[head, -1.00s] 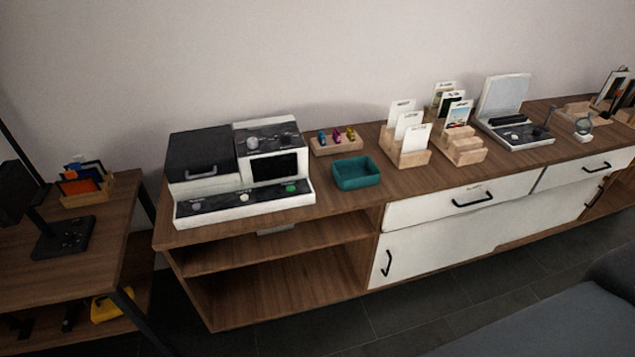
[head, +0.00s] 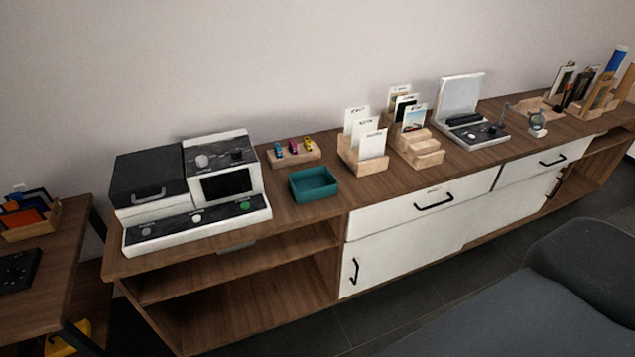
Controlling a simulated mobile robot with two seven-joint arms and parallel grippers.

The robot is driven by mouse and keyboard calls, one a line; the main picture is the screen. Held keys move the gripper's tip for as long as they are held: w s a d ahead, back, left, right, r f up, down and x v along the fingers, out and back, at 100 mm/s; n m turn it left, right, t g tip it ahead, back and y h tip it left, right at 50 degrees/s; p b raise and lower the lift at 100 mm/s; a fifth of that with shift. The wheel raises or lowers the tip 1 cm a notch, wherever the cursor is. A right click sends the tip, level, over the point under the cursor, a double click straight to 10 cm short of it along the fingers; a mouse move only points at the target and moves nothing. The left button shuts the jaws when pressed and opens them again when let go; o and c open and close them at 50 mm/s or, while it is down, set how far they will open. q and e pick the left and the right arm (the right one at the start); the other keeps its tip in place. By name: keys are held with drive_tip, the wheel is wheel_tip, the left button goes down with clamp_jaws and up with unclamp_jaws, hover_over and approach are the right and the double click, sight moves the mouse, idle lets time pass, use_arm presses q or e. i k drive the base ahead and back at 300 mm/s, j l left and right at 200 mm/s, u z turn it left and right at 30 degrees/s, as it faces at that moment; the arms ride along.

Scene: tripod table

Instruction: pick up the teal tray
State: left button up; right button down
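The teal tray (head: 314,184) is a small open rectangular box and looks empty. It sits on the wooden sideboard top (head: 283,215) near its front edge, right of the black-and-white machine (head: 190,190). A wooden block with small coloured items (head: 294,153) stands just behind it. Neither of my grippers shows in the head view.
Wooden card holders (head: 362,158) stand right of the tray, with a white open-lidded device (head: 472,132) further right. White drawers (head: 430,202) and open shelves are below. A dark grey seat (head: 540,300) fills the lower right. Another wooden table (head: 50,262) stands at left.

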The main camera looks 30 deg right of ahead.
sight(316, 184)
drive_tip(key=i+l+u, duration=0.1)
drive_tip(key=l+u, duration=0.15)
drive_tip(key=l, duration=1.55)
drive_tip(key=l+u, duration=0.3)
drive_tip(key=l, duration=1.45)
